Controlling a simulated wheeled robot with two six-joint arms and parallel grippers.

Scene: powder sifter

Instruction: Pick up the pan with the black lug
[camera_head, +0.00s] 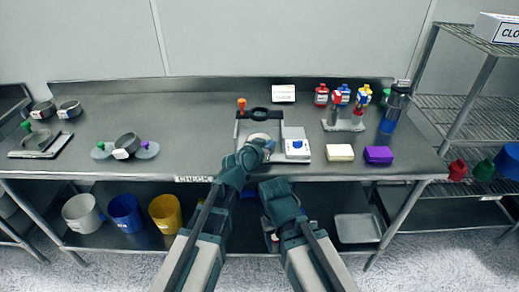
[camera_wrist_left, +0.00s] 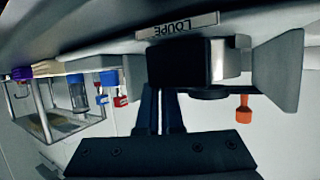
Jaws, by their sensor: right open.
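A small round light pan-like dish (camera_head: 258,137) sits at the loupe stand (camera_head: 238,130) in the middle of the bench. My left gripper (camera_head: 265,148) is right at its front edge and covers part of it. In the left wrist view, the left gripper's dark fingers (camera_wrist_left: 160,112) are close together, pointing at a black block (camera_wrist_left: 180,62) with a steel face beside it. I cannot tell whether they grip it or whether it is the black lug. My right gripper (camera_head: 276,186) is open, lower, at the bench's front edge; its fingertips are hard to make out.
A white scale (camera_head: 296,146) stands right of the dish, then cream (camera_head: 340,152) and purple (camera_head: 378,155) blocks. Bottles stand at back right.

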